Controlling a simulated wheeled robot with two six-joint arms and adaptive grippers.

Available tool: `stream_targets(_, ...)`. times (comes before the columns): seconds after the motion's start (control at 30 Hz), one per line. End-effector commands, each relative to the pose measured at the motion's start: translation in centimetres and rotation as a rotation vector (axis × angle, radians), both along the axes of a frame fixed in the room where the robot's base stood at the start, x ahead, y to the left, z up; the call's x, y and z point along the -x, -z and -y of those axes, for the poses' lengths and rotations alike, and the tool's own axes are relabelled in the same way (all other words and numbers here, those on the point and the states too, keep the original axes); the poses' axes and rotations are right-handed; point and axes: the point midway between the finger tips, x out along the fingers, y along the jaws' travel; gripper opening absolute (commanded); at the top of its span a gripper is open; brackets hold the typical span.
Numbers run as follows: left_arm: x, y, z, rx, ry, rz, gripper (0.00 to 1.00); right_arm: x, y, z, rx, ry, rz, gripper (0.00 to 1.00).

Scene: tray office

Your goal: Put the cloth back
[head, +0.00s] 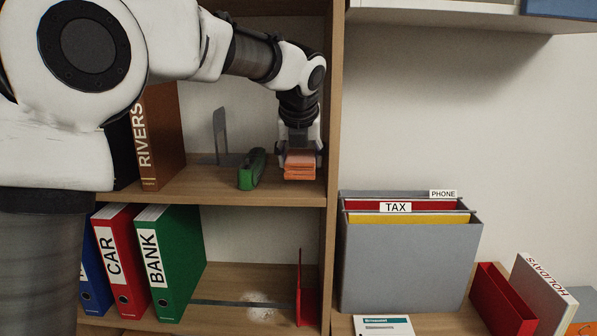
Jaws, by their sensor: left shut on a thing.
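The cloth (300,167) is a folded orange stack at the right end of the upper shelf board (222,188). My left gripper (301,152) comes down from above and is shut on the cloth. The cloth appears at the board's level, but I cannot tell whether it rests on it or hangs just above. My right gripper is not in view.
A green stapler-like object (252,169) lies just left of the cloth, and a grey bookend (221,137) stands behind it. The shelf's side panel (333,130) is close on the right. Below, a pale dusty patch (264,306) lies between the BANK binder (172,262) and a red bookend (305,295).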

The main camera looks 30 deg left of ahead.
Motion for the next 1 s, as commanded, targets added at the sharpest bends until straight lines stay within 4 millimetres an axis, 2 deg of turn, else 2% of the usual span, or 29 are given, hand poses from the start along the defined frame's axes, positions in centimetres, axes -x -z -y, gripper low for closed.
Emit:
stream_targets(0.3,-2.9,0.4,-2.4,0.001,-0.001,-0.002,0.34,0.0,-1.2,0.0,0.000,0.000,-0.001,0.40)
stream_targets(0.4,-2.6,2.9,-2.2,0.000,0.001,-0.006,0.34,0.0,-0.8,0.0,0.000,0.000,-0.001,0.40)
stream_targets(0.47,-2.6,3.7,-2.2,0.000,0.001,-0.004,0.34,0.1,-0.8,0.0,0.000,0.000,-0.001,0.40)
stream_targets(0.77,-2.6,4.1,-2.2,0.000,0.001,0.000,0.34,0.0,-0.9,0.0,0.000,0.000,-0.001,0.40)
stream_targets(0.8,-2.6,4.1,-2.2,0.000,0.001,0.000,0.69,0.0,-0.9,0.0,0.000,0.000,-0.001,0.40)
stream_targets(0.83,-2.6,4.1,-2.2,0.000,0.001,0.000,0.72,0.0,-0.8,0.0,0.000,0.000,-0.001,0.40)
stream_targets(1.0,-2.6,4.1,-2.2,0.000,0.001,0.000,0.72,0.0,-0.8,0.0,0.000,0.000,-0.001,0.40)
